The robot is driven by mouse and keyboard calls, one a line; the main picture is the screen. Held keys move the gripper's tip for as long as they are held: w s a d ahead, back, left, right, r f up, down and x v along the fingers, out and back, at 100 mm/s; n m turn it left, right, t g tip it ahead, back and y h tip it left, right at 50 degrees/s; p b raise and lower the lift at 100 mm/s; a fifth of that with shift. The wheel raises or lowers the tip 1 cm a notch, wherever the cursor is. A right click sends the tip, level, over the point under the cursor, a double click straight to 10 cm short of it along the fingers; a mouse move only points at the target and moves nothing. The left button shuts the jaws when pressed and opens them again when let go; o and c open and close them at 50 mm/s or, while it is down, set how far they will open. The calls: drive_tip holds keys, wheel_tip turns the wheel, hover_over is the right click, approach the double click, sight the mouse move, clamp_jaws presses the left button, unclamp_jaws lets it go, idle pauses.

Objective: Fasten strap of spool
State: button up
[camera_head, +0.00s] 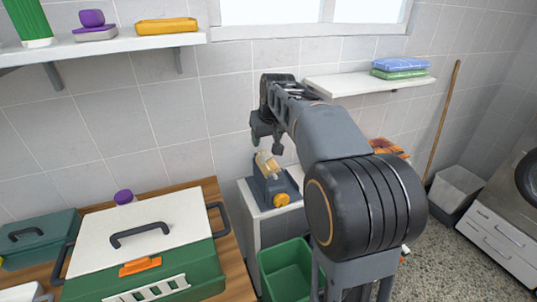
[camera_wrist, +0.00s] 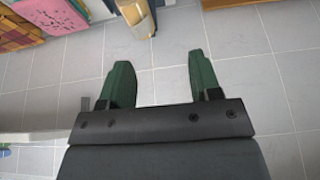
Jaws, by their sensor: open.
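A small blue-grey stand (camera_head: 269,187) holds a cream spool (camera_head: 267,165) and has a round orange knob (camera_head: 281,199) low at its front. It sits on a white ledge beside the wooden counter. I cannot make out a separate strap on it. My gripper (camera_head: 267,146) is just above the spool in the head view, with its fingers apart. In the wrist view my gripper (camera_wrist: 162,80) shows two green fingers spread wide with only grey tile between them. A tan rounded piece (camera_wrist: 138,17) lies beyond the left finger; I cannot tell if it is the spool.
A green toolbox with a white lid (camera_head: 148,240) and a smaller green case (camera_head: 38,238) stand on the counter (camera_head: 238,265) at left. A green bin (camera_head: 288,270) is below the stand. Wall shelves (camera_head: 110,44) are at left and right (camera_head: 345,84). A broom handle (camera_head: 443,120) leans at right.

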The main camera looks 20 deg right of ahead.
drive_tip(key=b, duration=0.1)
approach(267, 153)
drive_tip(key=p+x, duration=0.2)
drive_tip(key=x, duration=0.6)
drive_tip(key=shift+f, duration=0.1)
drive_tip(key=shift+c, duration=0.2)
drive_tip(key=c, duration=0.8)
